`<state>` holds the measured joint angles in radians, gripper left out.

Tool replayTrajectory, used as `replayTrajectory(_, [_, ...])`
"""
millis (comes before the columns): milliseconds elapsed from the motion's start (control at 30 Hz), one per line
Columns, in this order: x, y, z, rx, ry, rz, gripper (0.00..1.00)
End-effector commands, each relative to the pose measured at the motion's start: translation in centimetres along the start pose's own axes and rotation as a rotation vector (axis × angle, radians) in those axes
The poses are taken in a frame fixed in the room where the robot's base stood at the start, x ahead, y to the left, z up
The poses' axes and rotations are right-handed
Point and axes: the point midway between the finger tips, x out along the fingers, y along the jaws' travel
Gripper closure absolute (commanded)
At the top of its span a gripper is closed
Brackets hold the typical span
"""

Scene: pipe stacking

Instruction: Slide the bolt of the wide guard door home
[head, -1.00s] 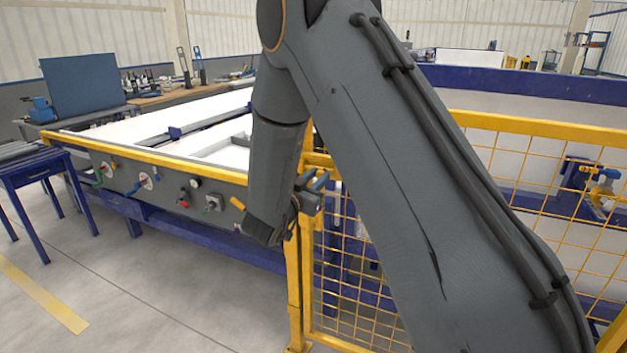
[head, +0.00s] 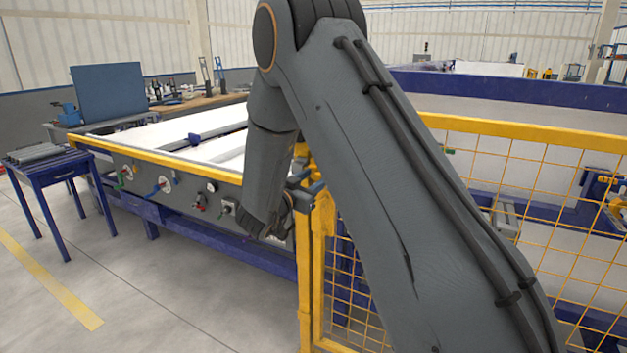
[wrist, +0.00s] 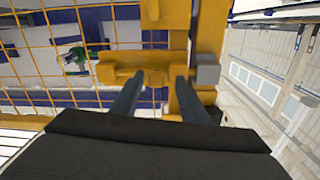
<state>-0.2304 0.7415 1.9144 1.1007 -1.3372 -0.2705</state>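The guard door (head: 520,185) is a yellow frame with wire mesh, at the right of the head view beside a yellow post (head: 305,290). In the wrist view its mesh (wrist: 28,55) is at the left and the upright yellow post (wrist: 188,45) is right of centre. The yellow bolt fitting (wrist: 118,72) runs across toward the post, with a grey block (wrist: 208,74) at its right end. My gripper (wrist: 158,82) has its two dark fingers apart, with part of the yellow fitting showing between the tips; contact cannot be told. In the head view my arm mostly hides the bolt.
A long bench with a yellow edge (head: 165,158) and a panel of valves stands left of the post. A small blue table (head: 48,165) is at the far left. The floor (head: 150,270) in front is clear. Blue machinery stands behind the mesh.

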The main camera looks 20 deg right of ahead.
Motion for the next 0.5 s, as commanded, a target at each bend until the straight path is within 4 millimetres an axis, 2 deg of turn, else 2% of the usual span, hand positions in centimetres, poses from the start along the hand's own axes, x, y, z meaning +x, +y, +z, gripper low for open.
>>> replayTrajectory(233, [-0.6, 0.1, 0.1, 0.000, 0.000, 0.002, 0.60])
replayTrajectory(500, [-4.8, -0.1, 0.2, -0.001, -0.001, -0.002, 0.60])
